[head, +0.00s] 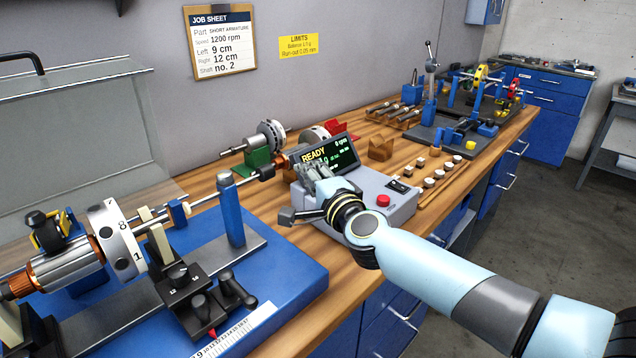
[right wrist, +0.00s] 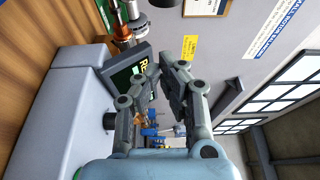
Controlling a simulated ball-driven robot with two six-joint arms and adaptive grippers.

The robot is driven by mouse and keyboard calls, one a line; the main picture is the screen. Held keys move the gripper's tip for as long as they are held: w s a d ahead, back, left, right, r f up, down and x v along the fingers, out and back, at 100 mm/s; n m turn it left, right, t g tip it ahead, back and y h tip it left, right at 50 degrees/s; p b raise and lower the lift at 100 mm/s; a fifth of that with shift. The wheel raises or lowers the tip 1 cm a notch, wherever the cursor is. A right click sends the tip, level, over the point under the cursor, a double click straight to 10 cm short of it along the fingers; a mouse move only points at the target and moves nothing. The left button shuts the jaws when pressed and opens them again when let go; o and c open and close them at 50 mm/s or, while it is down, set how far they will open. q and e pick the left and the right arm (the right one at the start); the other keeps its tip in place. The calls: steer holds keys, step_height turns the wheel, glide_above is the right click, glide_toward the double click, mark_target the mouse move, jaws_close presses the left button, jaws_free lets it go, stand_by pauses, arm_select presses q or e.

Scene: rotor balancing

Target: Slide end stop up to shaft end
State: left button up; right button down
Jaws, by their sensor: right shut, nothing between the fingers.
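A blue upright post (head: 231,210), which looks like the end stop, stands on the grey rail of the blue balancing machine (head: 290,285) in the head view. The steel shaft (head: 206,197) runs from the mounted rotor (head: 115,240) rightward toward the post. Whether the shaft end touches the post is hard to tell. My right gripper (head: 312,172) is shut and empty, in front of the display box and right of the post, apart from it. In the right wrist view its fingers (right wrist: 162,78) show with nothing held. My left gripper is out of view.
The display box (head: 400,208) reading READY stands under my right gripper; its screen also shows in the right wrist view (right wrist: 125,78). Spare armatures (head: 262,142) stand behind. A clamp block with black knobs (head: 190,290) sits at the front. Small parts (head: 440,175) lie right.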

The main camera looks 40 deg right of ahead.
mark_target(272, 177)
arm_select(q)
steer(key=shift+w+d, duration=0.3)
arm_select(e)
steer(key=w+a, duration=0.2)
steer(key=a, duration=0.1)
steer(key=shift+w+a, duration=0.15)
arm_select(q)
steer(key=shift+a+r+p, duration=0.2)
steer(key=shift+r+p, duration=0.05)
steer(key=shift+p, duration=0.05)
arm_select(e)
steer(key=a, duration=0.3)
steer(key=shift+a, duration=0.35)
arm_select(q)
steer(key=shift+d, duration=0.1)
arm_select(e)
steer(key=shift+d, duration=0.1)
